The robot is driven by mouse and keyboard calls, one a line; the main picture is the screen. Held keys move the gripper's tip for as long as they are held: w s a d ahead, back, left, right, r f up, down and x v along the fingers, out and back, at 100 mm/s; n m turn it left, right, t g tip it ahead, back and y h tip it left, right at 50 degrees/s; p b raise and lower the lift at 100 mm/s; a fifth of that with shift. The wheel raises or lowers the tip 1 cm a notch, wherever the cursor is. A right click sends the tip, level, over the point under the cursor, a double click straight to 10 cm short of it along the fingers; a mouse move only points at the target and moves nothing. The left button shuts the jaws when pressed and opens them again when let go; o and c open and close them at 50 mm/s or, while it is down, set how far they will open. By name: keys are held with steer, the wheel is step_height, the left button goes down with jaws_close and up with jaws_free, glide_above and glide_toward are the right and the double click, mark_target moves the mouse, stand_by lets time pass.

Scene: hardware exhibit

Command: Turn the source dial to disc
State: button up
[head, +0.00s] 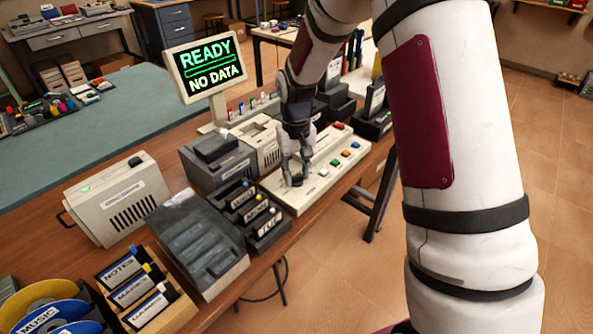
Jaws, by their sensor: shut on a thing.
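The source dial (296,180) is a small dark knob on the left part of a cream control panel (281,197), mostly hidden by my fingers. My gripper (296,172) points down over it, shut on the dial. The dial's pointer and the labels around it are too small and covered to read. A monitor (204,66) behind the panel shows "READY" and "NO DATA" in green and white.
Coloured buttons (345,153) lie right of my gripper on the panel. Grey drive boxes (219,161), a cartridge rack (258,217), a smoky lidded case (201,240) and a disc drive (119,199) crowd the left. Open floor (345,277) lies in front.

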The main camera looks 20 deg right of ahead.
mark_target(296, 175)
steer(key=n, duration=0.4)
steer(key=shift+n+p, duration=0.3)
steer(key=shift+p, duration=0.05)
steer(key=shift+n+p, duration=0.35)
steer(key=shift+n, duration=1.55)
steer(key=o, duration=1.2)
steer(key=shift+c, duration=0.2)
step_height(296, 175, up, 12)
